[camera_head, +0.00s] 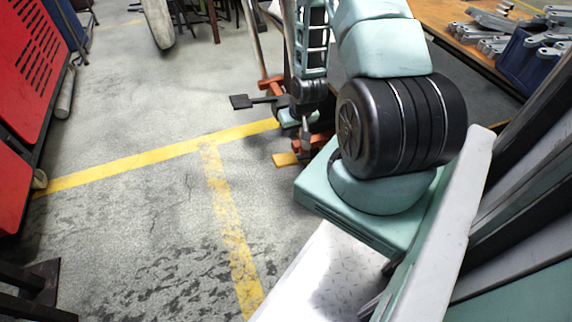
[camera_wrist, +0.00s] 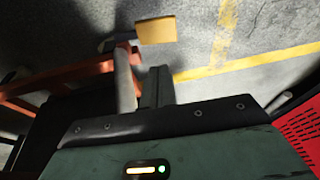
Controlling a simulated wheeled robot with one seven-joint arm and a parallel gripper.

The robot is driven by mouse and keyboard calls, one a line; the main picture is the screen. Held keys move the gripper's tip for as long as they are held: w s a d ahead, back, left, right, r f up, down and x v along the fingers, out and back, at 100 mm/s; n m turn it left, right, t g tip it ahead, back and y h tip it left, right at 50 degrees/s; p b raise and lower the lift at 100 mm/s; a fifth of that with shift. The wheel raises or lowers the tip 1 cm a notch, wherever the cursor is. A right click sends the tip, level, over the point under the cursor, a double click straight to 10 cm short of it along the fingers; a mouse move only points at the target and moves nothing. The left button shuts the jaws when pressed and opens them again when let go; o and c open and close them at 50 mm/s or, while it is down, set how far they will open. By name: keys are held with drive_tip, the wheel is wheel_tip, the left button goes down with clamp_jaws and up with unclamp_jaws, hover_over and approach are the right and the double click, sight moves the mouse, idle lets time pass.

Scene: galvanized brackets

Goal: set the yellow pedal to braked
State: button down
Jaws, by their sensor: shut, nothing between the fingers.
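The yellow pedal (camera_head: 286,159) is a small flat plate low over the floor, at the foot of an orange frame in the head view. In the wrist view the yellow pedal (camera_wrist: 156,30) lies beyond the fingertips at the top centre. My gripper (camera_head: 305,140) points down close beside the pedal, just to its right in the head view. In the wrist view my gripper (camera_wrist: 157,72) is shut and empty, with a gap in the picture between its tips and the pedal. I cannot tell its height over the pedal.
A black pedal (camera_head: 240,101) sticks out at the left of the orange frame (camera_head: 271,85). Orange bars (camera_wrist: 60,82) run close to my gripper's left in the wrist view. A wooden table (camera_head: 470,35) with grey brackets stands at the right. The floor left of the pedals is clear.

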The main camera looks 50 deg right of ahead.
drive_tip(key=shift+s+d+f, duration=0.2)
drive_tip(key=shift+f, duration=0.1)
drive_tip(key=b, duration=0.7)
approach(284, 159)
drive_tip(key=x, duration=0.5)
drive_tip(key=shift+d+f, duration=0.1)
drive_tip(key=shift+d, duration=0.25)
drive_tip(key=shift+w+a+f, duration=0.15)
drive_tip(key=shift+f, duration=0.5)
drive_tip(key=shift+a, duration=0.1)
